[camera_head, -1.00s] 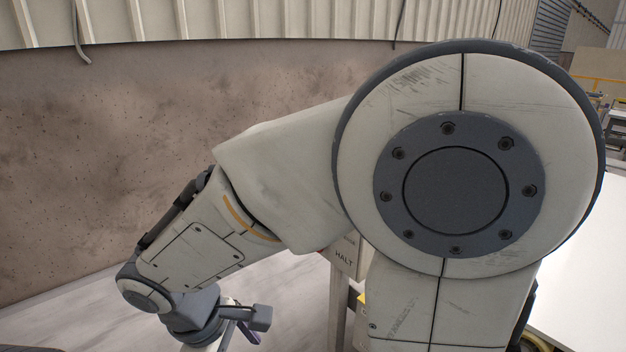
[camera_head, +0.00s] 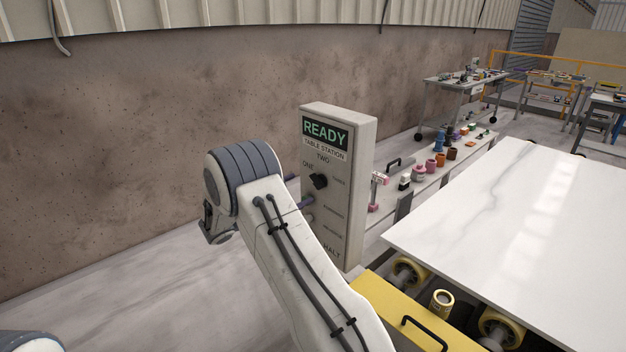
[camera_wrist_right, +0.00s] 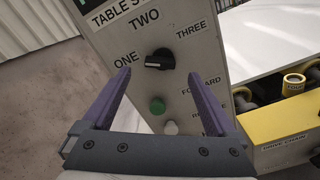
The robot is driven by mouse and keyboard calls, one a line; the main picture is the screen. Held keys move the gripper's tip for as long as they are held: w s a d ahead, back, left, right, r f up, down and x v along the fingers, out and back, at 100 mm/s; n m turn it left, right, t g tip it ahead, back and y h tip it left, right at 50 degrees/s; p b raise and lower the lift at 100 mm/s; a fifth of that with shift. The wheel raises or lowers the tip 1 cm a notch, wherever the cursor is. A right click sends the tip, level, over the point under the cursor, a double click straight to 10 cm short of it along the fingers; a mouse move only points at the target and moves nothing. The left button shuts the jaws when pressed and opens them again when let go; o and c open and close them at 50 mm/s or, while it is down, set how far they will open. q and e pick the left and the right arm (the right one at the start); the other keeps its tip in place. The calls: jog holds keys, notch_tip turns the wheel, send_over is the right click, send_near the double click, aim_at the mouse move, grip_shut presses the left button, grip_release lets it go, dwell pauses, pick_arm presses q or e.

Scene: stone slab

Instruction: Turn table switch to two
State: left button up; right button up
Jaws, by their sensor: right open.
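The table station panel (camera_head: 355,190) is an upright grey box with a green READY display. Its black rotary table switch (camera_head: 319,181) sits among the labels ONE, TWO and THREE. In the right wrist view the switch (camera_wrist_right: 160,60) has its white mark on the left, toward ONE. My right gripper (camera_wrist_right: 160,74) is open and empty, its purple fingers spread left and right in front of the panel, with the switch appearing between the tips. In the head view my right arm partly hides this gripper (camera_head: 299,191). My left gripper is out of view.
A green button (camera_wrist_right: 157,105) and a white one (camera_wrist_right: 171,128) sit below the switch. A white stone slab (camera_head: 520,220) lies on rollers to the right, beside a yellow cover (camera_head: 400,315). A bench (camera_head: 430,180) with several small items stands behind the panel.

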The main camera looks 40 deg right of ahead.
aim_at(315, 184)
jog(key=d, duration=0.2)
jog(key=d+p, duration=0.1)
jog(key=d, duration=0.2)
jog(key=shift+w+d+r+p, duration=0.1)
jog(key=shift+w+d+p, duration=0.1)
jog(key=shift+d+p, duration=0.1)
jog(key=shift+d, duration=0.4)
jog(key=shift+c, duration=0.3)
jog(key=c, duration=1.3)
jog(key=shift+f+b, duration=0.25)
jog(key=shift+b, duration=0.2)
jog(key=m+b, duration=0.3)
jog(key=b, duration=0.5)
jog(key=m+b, duration=0.4)
jog(key=b, duration=0.3)
jog(key=m+b, duration=0.4)
jog(key=b, duration=0.4)
jog(key=shift+s+f+b, duration=0.15)
jog(key=shift+s+b, duration=0.1)
jog(key=shift+b, duration=0.1)
jog(key=shift+r+m+b, duration=0.2)
jog(key=shift+m+b, duration=0.3)
jog(key=shift+b, duration=0.2)
